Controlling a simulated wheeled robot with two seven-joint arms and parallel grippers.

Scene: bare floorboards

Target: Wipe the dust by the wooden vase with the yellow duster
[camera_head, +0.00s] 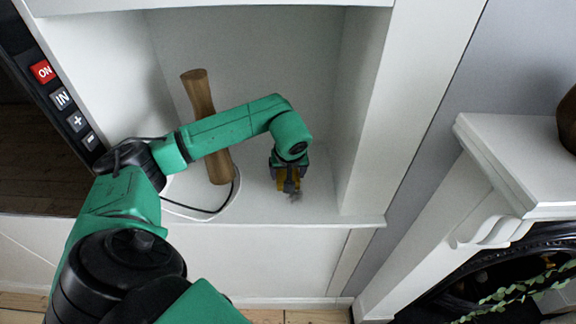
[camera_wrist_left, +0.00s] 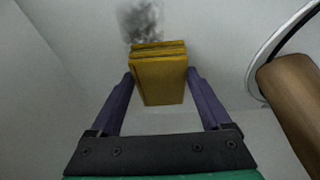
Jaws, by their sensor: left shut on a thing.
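The wooden vase (camera_head: 199,92) is tall and brown and stands in the white shelf niche, partly hidden behind my left arm. Its lower part shows at the right of the left wrist view (camera_wrist_left: 292,88). My left gripper (camera_head: 288,182) is shut on the yellow duster (camera_wrist_left: 160,80), which sits between its two fingers. The duster also shows in the head view (camera_head: 283,185), low over the niche floor. A grey dust patch (camera_head: 295,197) lies right by the duster, to the right of the vase. The dust also shows beyond the duster in the left wrist view (camera_wrist_left: 142,20). My right gripper is out of view.
The niche has white side walls (camera_head: 362,110) and a front edge (camera_head: 300,220). A white ring-shaped rim (camera_head: 233,205) and a dark cable (camera_head: 190,209) are by the vase base. A white mantelpiece (camera_head: 525,165) stands at the right, and a dark panel with buttons (camera_head: 62,99) at the left.

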